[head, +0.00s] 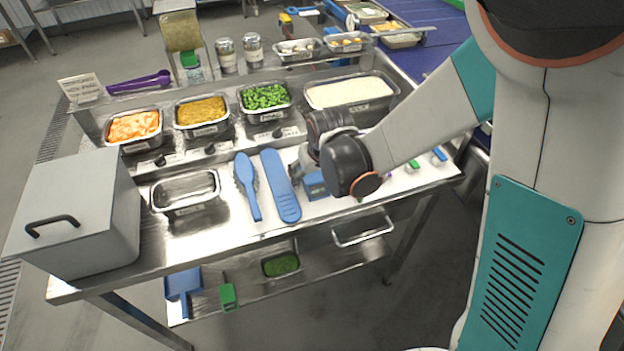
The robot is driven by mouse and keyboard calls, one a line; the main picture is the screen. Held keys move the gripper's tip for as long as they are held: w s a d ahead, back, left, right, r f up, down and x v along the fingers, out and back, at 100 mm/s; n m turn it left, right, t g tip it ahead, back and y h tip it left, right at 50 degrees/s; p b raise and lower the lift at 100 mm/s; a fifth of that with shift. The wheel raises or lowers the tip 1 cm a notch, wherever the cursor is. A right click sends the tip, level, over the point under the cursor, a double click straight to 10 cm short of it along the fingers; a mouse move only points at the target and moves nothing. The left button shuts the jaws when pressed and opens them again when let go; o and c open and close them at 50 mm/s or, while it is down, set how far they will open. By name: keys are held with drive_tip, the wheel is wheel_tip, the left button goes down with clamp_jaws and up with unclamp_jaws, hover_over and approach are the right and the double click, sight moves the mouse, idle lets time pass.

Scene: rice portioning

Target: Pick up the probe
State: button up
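My arm reaches down from the upper right to the white board on the steel table. My gripper (298,172) is low over the board, mostly hidden behind my own dark wrist; its fingers are too small and covered to read. A small blue box-shaped item (314,184) sits right beside the gripper, partly covered by the wrist. It may be the probe or its body, but I cannot tell. Small green (412,165) and blue (438,156) items lie on the board right of the wrist; I cannot tell whether either is the probe.
A blue spoon-like tool (247,184) and a blue paddle (280,184) lie left of the gripper. An empty steel pan (185,192) and a grey lidded box (75,210) stand further left. Behind are food pans, including the rice pan (350,92).

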drive_tip(key=c, duration=1.2)
drive_tip(key=shift+o, duration=0.2)
drive_tip(key=shift+r, duration=0.15)
